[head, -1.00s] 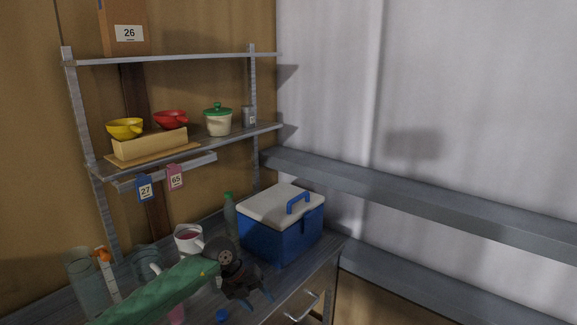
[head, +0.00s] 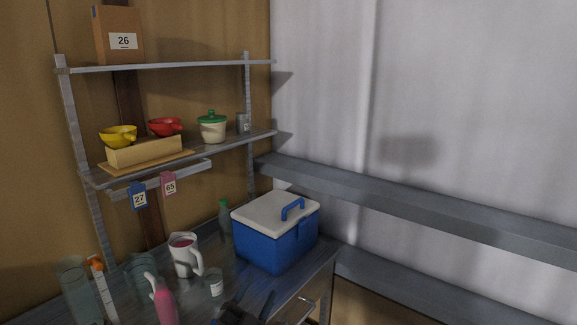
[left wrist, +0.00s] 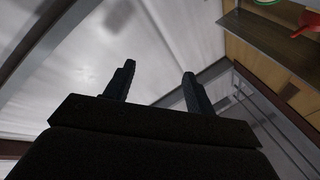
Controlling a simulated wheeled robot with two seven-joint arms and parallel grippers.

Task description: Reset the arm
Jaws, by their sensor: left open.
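My left gripper (head: 243,304) is at the bottom edge of the head view, low in front of the counter, with only its fingers and part of its body showing. In the left wrist view my left gripper (left wrist: 158,85) has its two dark fingers spread apart with nothing between them. That view looks toward the pale wall, with a bit of shelf and a red bowl (left wrist: 308,22) at the top right. My right gripper is not in view.
The counter holds a blue cooler (head: 270,243), a white mug (head: 184,256), a small white jar (head: 215,283), a pink bottle (head: 163,302), a green-capped bottle (head: 225,222) and glass jars (head: 76,288). Above, a shelf carries a yellow bowl (head: 118,137) and a lidded pot (head: 212,128).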

